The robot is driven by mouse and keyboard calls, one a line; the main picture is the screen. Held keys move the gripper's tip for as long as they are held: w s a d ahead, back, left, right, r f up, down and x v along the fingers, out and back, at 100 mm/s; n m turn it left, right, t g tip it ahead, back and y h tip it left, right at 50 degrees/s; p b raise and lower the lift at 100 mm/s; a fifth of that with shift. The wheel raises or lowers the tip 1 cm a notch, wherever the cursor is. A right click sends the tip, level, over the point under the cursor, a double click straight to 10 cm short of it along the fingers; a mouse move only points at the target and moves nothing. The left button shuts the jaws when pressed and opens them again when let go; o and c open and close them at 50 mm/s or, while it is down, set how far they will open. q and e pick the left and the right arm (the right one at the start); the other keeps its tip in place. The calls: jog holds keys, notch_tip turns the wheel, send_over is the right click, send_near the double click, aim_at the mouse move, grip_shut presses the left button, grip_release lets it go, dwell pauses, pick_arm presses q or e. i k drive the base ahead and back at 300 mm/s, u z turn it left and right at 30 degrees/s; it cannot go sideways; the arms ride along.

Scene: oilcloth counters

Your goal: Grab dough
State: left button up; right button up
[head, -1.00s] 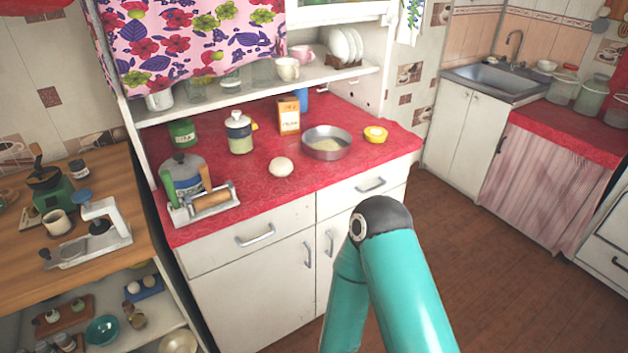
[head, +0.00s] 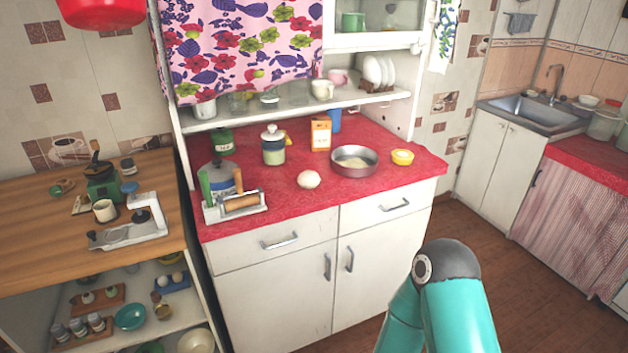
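The dough (head: 309,179) is a pale round ball resting on the red oilcloth counter (head: 290,208) of the white cabinet, near its front edge. It lies to the left of a round metal pan (head: 354,161) and apart from it. Nothing covers the dough. A teal arm of mine with a dark joint stands in front of the cabinet at the lower right, but its gripper is out of view. My other gripper is also out of view.
A rolling pin (head: 241,203) in a white holder stands left of the dough. A wooden counter (head: 40,220) with a scale (head: 130,232) is at the left. A shelf overhangs the back.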

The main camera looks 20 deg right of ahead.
aim_at(307, 179)
jog(key=u, duration=0.05)
jog(key=i, duration=1)
jog(key=z, duration=0.05)
